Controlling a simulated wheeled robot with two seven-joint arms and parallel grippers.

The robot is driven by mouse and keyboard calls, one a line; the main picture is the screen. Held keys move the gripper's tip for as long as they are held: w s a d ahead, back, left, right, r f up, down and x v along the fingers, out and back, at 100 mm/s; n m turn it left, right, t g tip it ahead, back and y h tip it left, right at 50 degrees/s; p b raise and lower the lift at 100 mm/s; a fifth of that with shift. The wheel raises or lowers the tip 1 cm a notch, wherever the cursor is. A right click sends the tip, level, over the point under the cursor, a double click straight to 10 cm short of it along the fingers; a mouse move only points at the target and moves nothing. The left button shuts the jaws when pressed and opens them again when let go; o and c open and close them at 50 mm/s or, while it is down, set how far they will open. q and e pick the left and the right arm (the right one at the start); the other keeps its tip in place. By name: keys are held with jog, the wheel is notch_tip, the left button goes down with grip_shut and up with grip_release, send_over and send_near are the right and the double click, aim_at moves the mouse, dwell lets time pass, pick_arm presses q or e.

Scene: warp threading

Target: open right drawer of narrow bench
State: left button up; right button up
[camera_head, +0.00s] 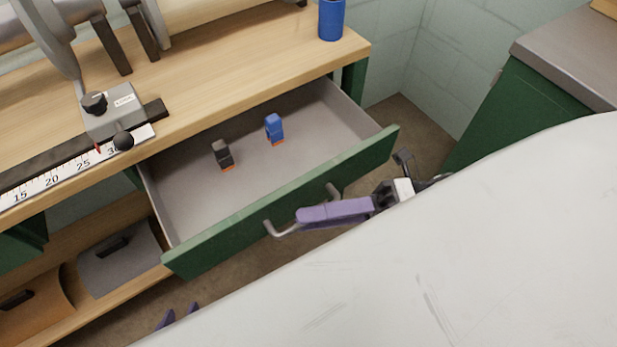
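The green-fronted drawer (292,205) of the wooden bench (215,95) is pulled well out, its grey interior in plain view. Its metal handle (283,232) is on the front, partly covered by my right gripper. My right gripper (318,214) has purple fingers lying across the handle bar and looks shut on it; the far finger is hidden. Inside the drawer stand a dark block (222,154) and a blue block (274,128), both with orange bases. My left gripper (179,318) shows only two purple fingertips, spread apart and empty, at the bottom edge, away from the drawer.
A blue cylinder (331,18) stands at the bench's right end. A ruler and clamp (113,113) lie on the bench top. A green cabinet (515,110) stands at right. My white body fills the lower right.

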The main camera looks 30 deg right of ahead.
jog(key=v, duration=0.9)
jog(key=shift+s, duration=0.15)
